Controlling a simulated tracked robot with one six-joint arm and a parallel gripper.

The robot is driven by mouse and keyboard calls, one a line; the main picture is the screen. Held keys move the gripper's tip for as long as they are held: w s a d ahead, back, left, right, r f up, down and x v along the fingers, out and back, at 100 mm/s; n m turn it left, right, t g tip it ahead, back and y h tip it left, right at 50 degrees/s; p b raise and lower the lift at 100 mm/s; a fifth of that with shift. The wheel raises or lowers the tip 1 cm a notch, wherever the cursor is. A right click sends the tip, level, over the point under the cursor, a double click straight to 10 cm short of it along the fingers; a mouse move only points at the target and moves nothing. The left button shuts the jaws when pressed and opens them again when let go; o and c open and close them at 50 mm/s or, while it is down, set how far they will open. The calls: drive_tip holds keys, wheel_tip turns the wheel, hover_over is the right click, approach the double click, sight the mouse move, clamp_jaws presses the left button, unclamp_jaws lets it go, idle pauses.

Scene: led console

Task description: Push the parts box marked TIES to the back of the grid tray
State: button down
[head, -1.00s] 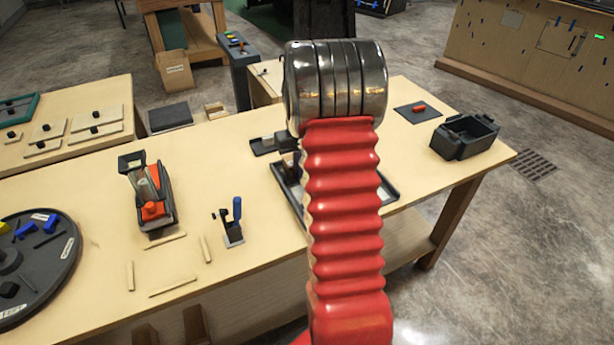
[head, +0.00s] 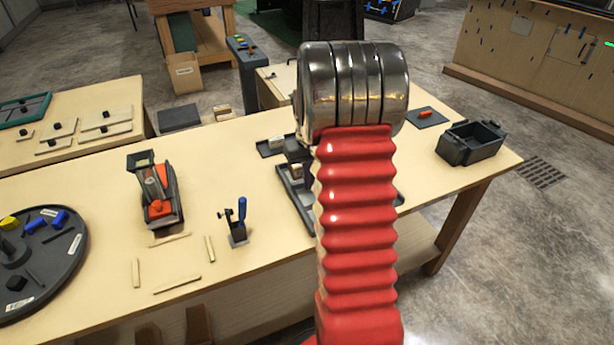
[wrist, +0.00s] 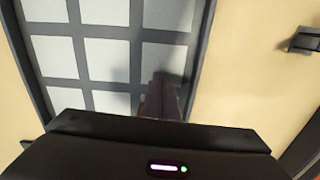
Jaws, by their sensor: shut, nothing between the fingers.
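The grid tray (wrist: 137,60) is dark-rimmed with pale square cells and fills the upper left of the wrist view. In the head view, its left part (head: 290,197) shows on the bench, and my red arm covers much of the rest. A small pale box (head: 297,170) stands at the tray's visible left side, partly behind my arm; its marking is unreadable, so I cannot tell whether it is TIES. My gripper (wrist: 160,80) is shut and empty, its dark fingers over the tray near its right rim in the wrist view. The head view hides my gripper.
A smaller dark tray (head: 268,151) with a pale block lies behind the grid tray. A blue-handled clamp (head: 239,225) and an orange-black device (head: 157,192) stand to the left. An open dark bin (head: 472,143) stands at the right bench end.

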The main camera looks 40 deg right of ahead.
wheel_tip(320, 180, up, 10)
drive_tip(key=shift+d, duration=0.15)
idle(0.3)
drive_tip(key=shift+w, duration=0.15)
idle(0.4)
drive_tip(key=s+a+r+n+t, duration=0.1)
drive_tip(key=s+a+r+t, duration=0.1)
drive_tip(key=s+a, duration=0.4)
drive_tip(key=s+a+r+n+t, duration=0.1)
drive_tip(key=s+a+r, duration=0.3)
drive_tip(key=a, duration=1.1)
drive_tip(key=s+a+r+n+t, duration=0.2)
drive_tip(key=s+a+r, duration=0.1)
drive_tip(key=s+a, duration=0.5)
drive_tip(key=shift+a+t, duration=0.3)
drive_tip(key=shift+a, duration=1.25)
